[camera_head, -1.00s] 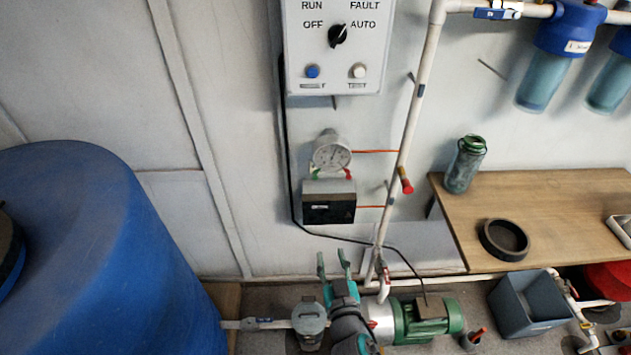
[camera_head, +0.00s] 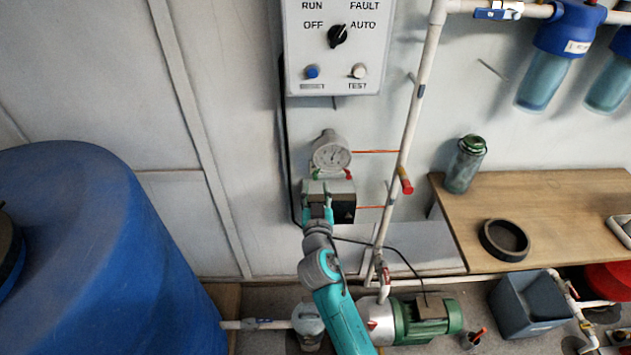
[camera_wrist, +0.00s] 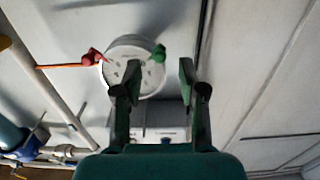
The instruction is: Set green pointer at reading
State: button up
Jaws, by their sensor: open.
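A round white gauge (camera_head: 331,153) is mounted on the wall below the control panel. At its lower edge are a green pointer (camera_head: 316,174) on the left and a red pointer (camera_head: 348,174) on the right. The wrist view shows the gauge (camera_wrist: 133,80) from the opposite way up, with the green pointer (camera_wrist: 158,54) at right and the red pointer (camera_wrist: 92,57) at left. My gripper (camera_head: 318,187) is open just below the gauge, in front of the dark box. The reading is too small to tell.
A dark box (camera_head: 343,208) sits on the wall under the gauge. A white vertical pipe (camera_head: 408,140) with a red-handled valve (camera_head: 406,187) runs to the right. A blue tank (camera_head: 95,250) stands left and a wooden table (camera_head: 580,200) right. The wall left of the gauge is clear.

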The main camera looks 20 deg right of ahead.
aim_at(316, 179)
jog(key=shift+x, duration=1.8)
grip_shut()
